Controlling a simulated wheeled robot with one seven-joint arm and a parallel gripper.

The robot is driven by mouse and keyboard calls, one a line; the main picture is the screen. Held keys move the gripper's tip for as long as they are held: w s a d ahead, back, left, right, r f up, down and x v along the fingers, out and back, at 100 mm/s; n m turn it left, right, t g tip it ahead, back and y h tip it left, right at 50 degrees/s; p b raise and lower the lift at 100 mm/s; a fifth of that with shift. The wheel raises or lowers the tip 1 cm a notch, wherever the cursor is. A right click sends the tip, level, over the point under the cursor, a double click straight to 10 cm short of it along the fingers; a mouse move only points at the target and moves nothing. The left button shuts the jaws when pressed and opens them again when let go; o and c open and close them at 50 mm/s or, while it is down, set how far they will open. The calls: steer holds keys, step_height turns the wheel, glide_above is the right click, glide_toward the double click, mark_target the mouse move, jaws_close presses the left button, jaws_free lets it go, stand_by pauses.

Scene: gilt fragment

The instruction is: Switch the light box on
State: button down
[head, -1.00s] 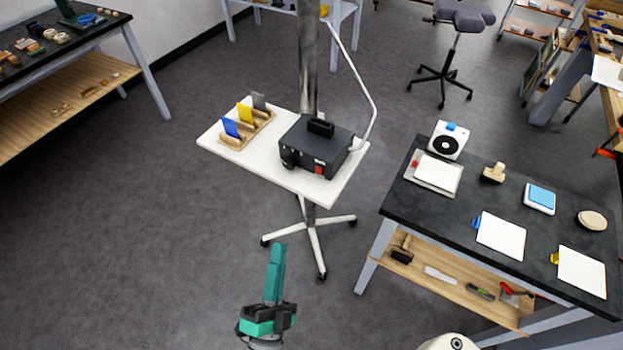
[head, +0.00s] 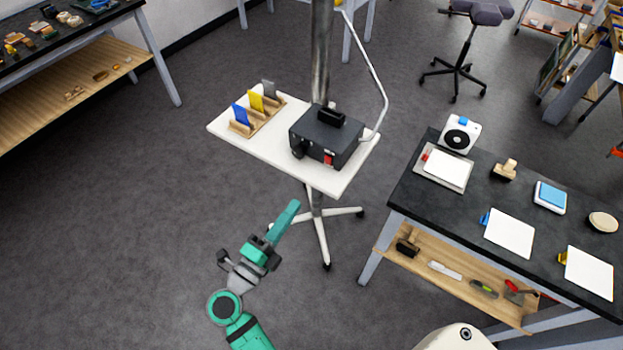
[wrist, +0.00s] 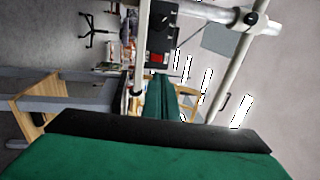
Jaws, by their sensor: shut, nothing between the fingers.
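The light box (head: 325,133) is a black box on a white wheeled stand (head: 240,143). A red switch (head: 328,160) sits on its front face, with a dark round part to its left. In the wrist view the black box (wrist: 160,38) and its red switch (wrist: 158,58) are small, beyond the fingers. I cannot tell the switch's position. My gripper (head: 293,207) is teal, shut and empty, in front of and below the stand's near edge, apart from the box. In the wrist view my gripper (wrist: 160,85) points toward the box.
A rack (head: 262,118) with blue, yellow and grey plates stands left of the box. A metal pole (head: 321,55) rises behind it, and a pale curved tube (head: 372,70) runs on its right. A dark workbench (head: 428,205) stands right. Floor left is clear.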

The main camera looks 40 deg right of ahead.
glide_toward(331, 154)
steer(key=d, duration=0.1)
steer(key=w+d, duration=0.1)
steer(key=d, duration=0.1)
steer(key=w+d, duration=0.1)
steer(key=shift+w+d+f, duration=0.2)
steer(key=shift+d+f, duration=0.05)
steer(key=shift+d, duration=0.15)
steer(key=shift+w+d+r, duration=0.2)
steer(key=shift+d+r, duration=0.2)
steer(key=shift+r, duration=0.3)
steer(key=shift+s+d, duration=0.15)
steer(key=shift+a, duration=0.4)
steer(key=s+a+r, duration=0.1)
steer(key=s+a, duration=0.4)
steer(key=a, duration=0.8)
steer(key=shift+s+r, duration=0.15)
steer(key=shift+r, duration=0.1)
